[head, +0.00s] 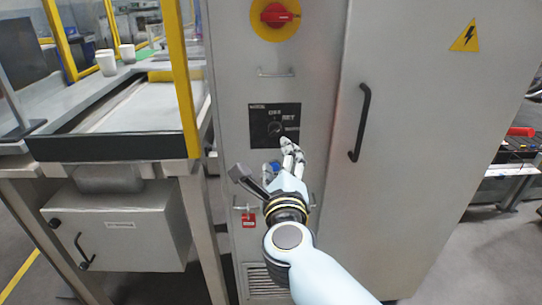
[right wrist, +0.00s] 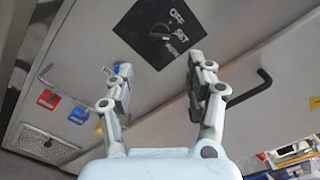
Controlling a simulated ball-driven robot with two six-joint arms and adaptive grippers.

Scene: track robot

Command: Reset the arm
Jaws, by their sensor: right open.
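A black switch panel (head: 259,136) with white lettering, including OFF and SET, is on the grey cabinet front in the head view. A small dark rotary knob (head: 275,128) sits at its middle. My right gripper (head: 287,150) is just below and in front of the panel, its fingers overlapping the lower right edge. In the right wrist view my right gripper (right wrist: 158,68) is open and empty, its two fingers apart. The panel (right wrist: 138,38) and knob (right wrist: 161,29) lie beyond the fingertips; I see no contact. My left gripper is not in view.
A red rotary switch (head: 276,14) on a yellow disc is above the panel. A black door handle (head: 361,122) is to the right. Red (right wrist: 48,98) and blue (right wrist: 79,115) tags hang on the cabinet. A yellow-framed conveyor table (head: 145,105) stands at left.

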